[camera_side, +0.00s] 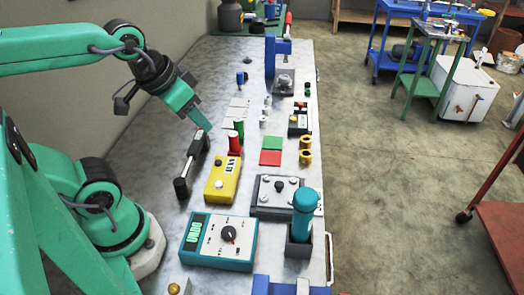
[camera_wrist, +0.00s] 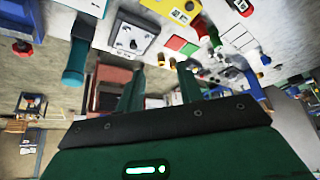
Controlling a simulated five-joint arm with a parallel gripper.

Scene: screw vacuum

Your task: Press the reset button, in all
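I cannot tell for certain which control is the reset button. A yellow control box (camera_side: 223,181) with a pale round knob or button at its near end lies on the bench, and it shows at the top of the wrist view (camera_wrist: 170,10). A teal box (camera_side: 222,243) with a green display and black dial lies nearer. A small dark box (camera_side: 299,122) with a reddish top control stands farther back. My gripper (camera_side: 203,121) hangs above the bench, left of the red cylinder, touching nothing visible. Its two fingers (camera_wrist: 160,82) stand apart with nothing between them.
A black bar device (camera_side: 191,165) stands close below my gripper. Red and green cylinders (camera_side: 239,131), coloured squares (camera_side: 271,157), a grey knob box (camera_side: 276,194) and an upright teal bottle (camera_side: 304,204) are on the bench. Bare metal shows around the boxes.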

